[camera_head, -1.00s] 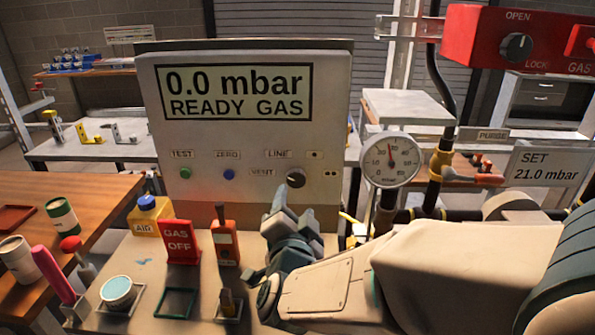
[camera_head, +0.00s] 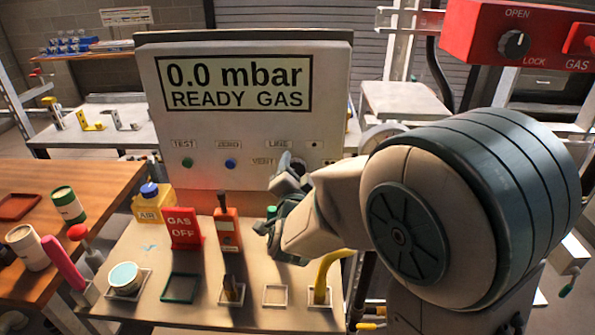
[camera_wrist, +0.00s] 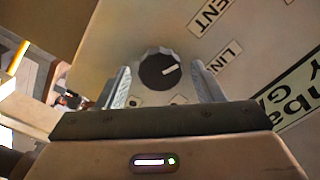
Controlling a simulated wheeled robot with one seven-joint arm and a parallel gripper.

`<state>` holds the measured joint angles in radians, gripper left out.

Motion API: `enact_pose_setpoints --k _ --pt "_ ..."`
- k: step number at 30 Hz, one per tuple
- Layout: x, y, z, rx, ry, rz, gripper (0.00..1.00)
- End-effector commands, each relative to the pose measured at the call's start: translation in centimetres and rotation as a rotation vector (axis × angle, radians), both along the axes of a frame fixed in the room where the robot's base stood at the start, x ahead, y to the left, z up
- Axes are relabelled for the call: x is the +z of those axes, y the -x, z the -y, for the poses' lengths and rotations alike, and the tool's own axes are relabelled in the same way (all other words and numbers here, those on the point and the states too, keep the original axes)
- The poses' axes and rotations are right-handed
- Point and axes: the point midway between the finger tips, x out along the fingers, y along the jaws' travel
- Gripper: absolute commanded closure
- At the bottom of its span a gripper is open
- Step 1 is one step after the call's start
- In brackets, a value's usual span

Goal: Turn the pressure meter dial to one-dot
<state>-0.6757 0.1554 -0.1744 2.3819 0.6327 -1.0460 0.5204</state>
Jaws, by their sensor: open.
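The pressure meter panel (camera_head: 240,120) is a pale upright box showing "0.0 mbar READY GAS". Its black dial (camera_wrist: 160,69) shows in the wrist view, with its white pointer towards the LINE label (camera_wrist: 226,56). The one-dot mark (camera_head: 315,144) is at the dial's upper right in the head view. My gripper (camera_wrist: 161,66) is open, with a finger on each side of the dial in the picture. I cannot tell whether they touch it. In the head view my gripper (camera_head: 289,178) and arm hide most of the dial.
Below the panel, the bench holds a yellow AIR bottle (camera_head: 153,204), a red GAS OFF sign (camera_head: 184,229), an orange device (camera_head: 227,229) and trays. A red GAS box (camera_head: 520,35) hangs upper right. My arm covers much of the right side.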

Motion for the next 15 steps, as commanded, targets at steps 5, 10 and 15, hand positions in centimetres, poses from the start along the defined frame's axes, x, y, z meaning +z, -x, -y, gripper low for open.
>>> enact_pose_setpoints --k 5,10,15 --pt "0.01 0.02 -0.01 0.000 0.000 0.000 0.81" --pt "-0.04 0.03 0.00 0.000 -0.002 0.000 0.84" --pt "-0.23 0.05 0.03 -0.001 -0.026 0.002 0.84"
